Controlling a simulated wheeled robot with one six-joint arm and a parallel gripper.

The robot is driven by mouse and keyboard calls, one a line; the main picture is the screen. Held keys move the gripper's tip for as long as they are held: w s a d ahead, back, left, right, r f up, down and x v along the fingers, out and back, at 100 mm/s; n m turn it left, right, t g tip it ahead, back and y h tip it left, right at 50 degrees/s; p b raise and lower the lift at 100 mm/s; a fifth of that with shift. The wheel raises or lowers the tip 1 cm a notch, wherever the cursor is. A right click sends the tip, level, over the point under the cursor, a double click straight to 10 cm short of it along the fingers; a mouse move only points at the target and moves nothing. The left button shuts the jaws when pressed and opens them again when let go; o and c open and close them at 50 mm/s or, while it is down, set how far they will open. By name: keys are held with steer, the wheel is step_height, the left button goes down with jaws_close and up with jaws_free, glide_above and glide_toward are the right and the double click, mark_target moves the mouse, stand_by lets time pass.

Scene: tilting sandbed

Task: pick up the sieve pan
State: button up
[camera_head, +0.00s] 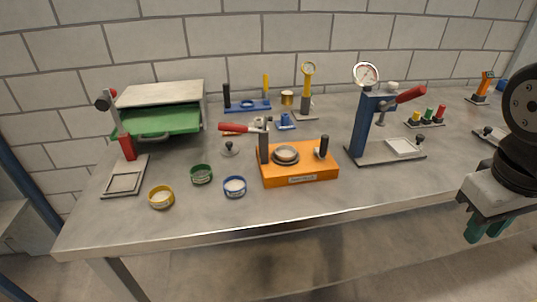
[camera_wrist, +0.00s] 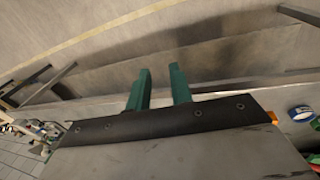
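Several round pans that could be the sieve pan are on the table; I cannot tell which one is meant. A yellow-rimmed pan (camera_head: 161,197), a green-rimmed pan (camera_head: 202,174) and a blue-rimmed pan (camera_head: 235,187) lie at the front left. A grey metal round pan (camera_head: 286,155) sits on an orange base (camera_head: 298,176). The blue-rimmed pan also shows at the right of the wrist view (camera_wrist: 301,114). My gripper (camera_head: 487,231) hangs at the right, beyond the table's front edge and far from the pans. Its green fingers (camera_wrist: 160,88) are apart with nothing between them.
A blue press with a gauge (camera_head: 361,122) stands right of the orange base. A green-drawered box (camera_head: 165,120) and a red-handled stand (camera_head: 125,180) are at the left. Small fixtures and a brick wall are behind. The table's front strip is clear.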

steer(key=w+a+f+n+t+h, duration=0.1)
steer(key=w+n+t+h, duration=0.15)
steer(key=w+n, duration=0.5)
steer(key=w+a+f+n+t+h, duration=0.1)
steer(key=w+a+n+t+h, duration=0.1)
steer(key=w+n+h, duration=0.5)
steer(key=n+t+y, duration=0.8)
steer(key=n+y, duration=0.2)
steer(key=n, duration=0.8)
glide_toward(294, 150)
steer(key=shift+x, duration=1.15)
steer(key=x, duration=0.5)
steer(key=shift+w+d, duration=0.1)
steer(key=shift+w, duration=0.1)
jaws_close()
